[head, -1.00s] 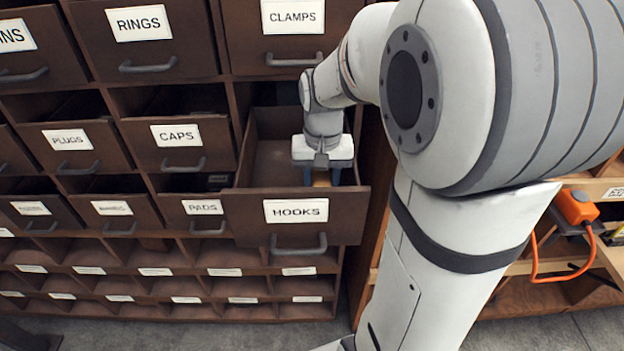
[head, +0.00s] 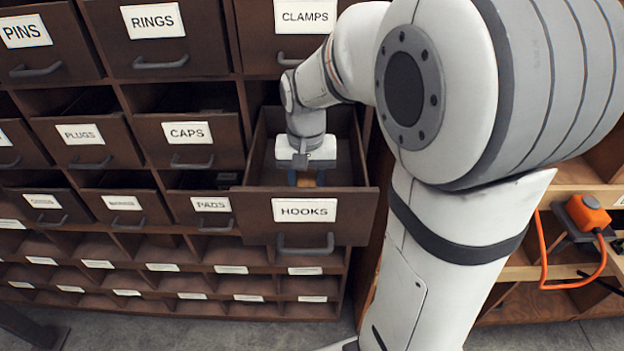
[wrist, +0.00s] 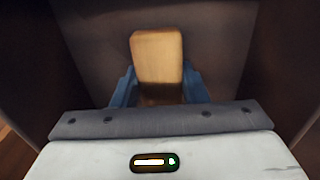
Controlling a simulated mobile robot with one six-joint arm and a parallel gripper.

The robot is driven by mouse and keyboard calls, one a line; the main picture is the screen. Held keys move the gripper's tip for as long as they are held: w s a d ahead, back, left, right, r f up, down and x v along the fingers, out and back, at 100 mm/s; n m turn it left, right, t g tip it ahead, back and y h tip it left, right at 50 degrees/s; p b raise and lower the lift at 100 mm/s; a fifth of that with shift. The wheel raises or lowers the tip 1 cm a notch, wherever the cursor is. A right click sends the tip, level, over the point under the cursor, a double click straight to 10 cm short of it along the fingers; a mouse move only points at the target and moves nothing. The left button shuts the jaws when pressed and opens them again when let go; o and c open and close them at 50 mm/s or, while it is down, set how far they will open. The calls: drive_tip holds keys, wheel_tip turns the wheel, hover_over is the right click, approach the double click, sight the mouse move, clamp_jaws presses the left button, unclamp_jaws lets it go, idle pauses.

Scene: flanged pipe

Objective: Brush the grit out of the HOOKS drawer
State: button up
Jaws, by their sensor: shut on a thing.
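The HOOKS drawer (head: 350,214) is pulled out from the cabinet, with its white label and dark handle on the front. My gripper (head: 306,180) is inside the drawer, behind the front panel. It is shut on a tan wooden block-like piece, likely the brush handle (wrist: 157,58), which stands between the blue fingers in the wrist view. In the head view only a small part of the brush (head: 306,181) shows. Its bristles are hidden, and I cannot tell whether they touch the drawer floor. I cannot make out any grit.
The CAPS drawer (head: 192,148) and PADS drawer (head: 208,208) are to the left, partly open. The CLAMPS drawer (head: 300,40) is above. Shelves with an orange device (head: 588,214) and cable stand at the right. Drawer walls are close on both sides of my gripper.

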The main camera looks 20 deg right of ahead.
drive_tip(key=shift+w+a+r, duration=0.1)
drive_tip(key=shift+w+a, duration=0.15)
drive_tip(key=shift+a, duration=0.55)
drive_tip(key=shift+w+a, duration=0.3)
drive_tip(key=shift+a, duration=0.45)
drive_tip(key=shift+w+a+r, duration=0.1)
drive_tip(key=shift+w+a, duration=0.15)
drive_tip(key=shift+a, duration=0.55)
drive_tip(key=shift+s+d+f, duration=0.1)
drive_tip(key=shift+s+d, duration=0.2)
drive_tip(key=shift+d, duration=0.45)
drive_tip(key=shift+s+d+f, duration=0.15)
drive_tip(key=shift+s+d, duration=0.1)
drive_tip(key=shift+d, duration=0.55)
drive_tip(key=shift+s+d+f, duration=0.1)
drive_tip(key=shift+s+d, duration=0.2)
drive_tip(key=shift+d, duration=0.45)
wheel_tip(320, 180, up, 15)
drive_tip(key=p, duration=1)
drive_tip(key=shift+w, duration=0.1)
